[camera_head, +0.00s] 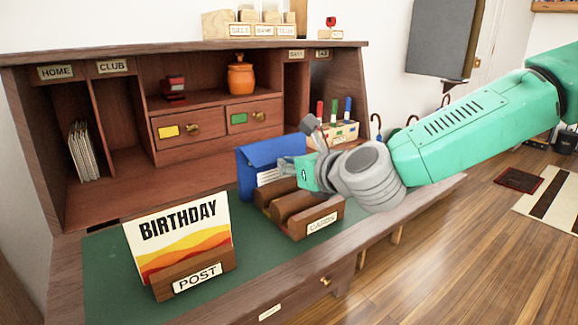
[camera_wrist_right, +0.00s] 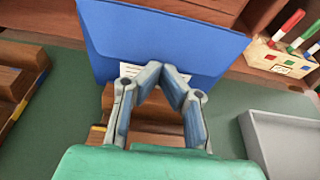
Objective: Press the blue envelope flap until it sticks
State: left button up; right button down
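The blue envelope (camera_head: 258,158) stands upright in the wooden holder labelled CARDS (camera_head: 335,211). It fills the upper middle of the right wrist view (camera_wrist_right: 120,35), with a crease across its blue face. White lined paper shows below the flap's edge, so the flap appears not flat against the body. My right gripper (camera_head: 284,168) is in front of the envelope. In the right wrist view its fingertips (camera_wrist_right: 161,69) come together at the flap's lower edge, with nothing seen between them. I cannot tell whether they touch the flap. My left gripper is out of view.
A BIRTHDAY card (camera_head: 180,232) stands in the POST holder (camera_head: 195,277) at the front left. A box of coloured markers (camera_head: 338,132) is behind my right arm. A grey tray (camera_wrist_right: 285,143) lies right of the holder. Green desk mat (camera_head: 110,270) is bare at left.

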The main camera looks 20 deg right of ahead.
aim_at(299, 193)
jog(key=shift+w+a+r, duration=0.15)
jog(key=shift+w+a, duration=0.05)
jog(key=shift+w, duration=0.35)
dwell(0.4)
jog(key=shift+s+d+f+b, duration=0.2)
jog(key=shift+s+d, duration=0.1)
jog(key=shift+s, duration=0.45)
jog(key=shift+s+d+f+b, duration=0.1)
jog(key=shift+s+d+f, duration=0.15)
jog(key=shift+s, duration=0.55)
jog(key=shift+s+d+f+b, duration=0.15)
jog(key=shift+s+d, duration=0.15)
jog(key=shift+s, duration=0.45)
notch_tip(299, 193, up, 8)
jog(key=p, duration=0.6)
